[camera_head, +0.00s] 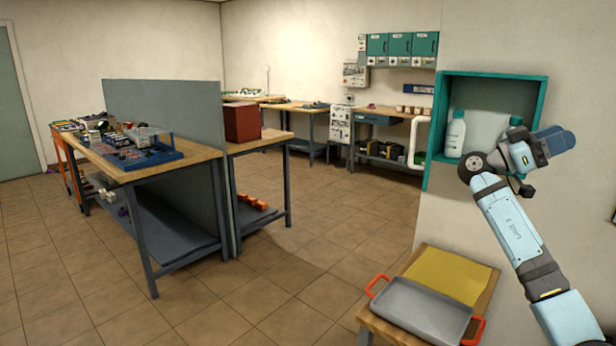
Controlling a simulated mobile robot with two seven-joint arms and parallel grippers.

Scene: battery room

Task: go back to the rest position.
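My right arm comes in from the lower right and reaches up in front of the teal-edged wall cabinet. My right gripper (556,141) points to the right, beside the cabinet's right edge in the picture. Its dark blue end shows from the side, and I cannot tell whether the fingers are apart or hold anything. My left gripper is out of view.
The open cabinet (427,140) holds a white bottle (455,136); another, green-capped bottle (515,122) is partly hidden by my wrist. Below, a grey tray (420,309) with orange handles sits on a small wooden table. Workbenches (197,155) stand left; the tiled floor between is clear.

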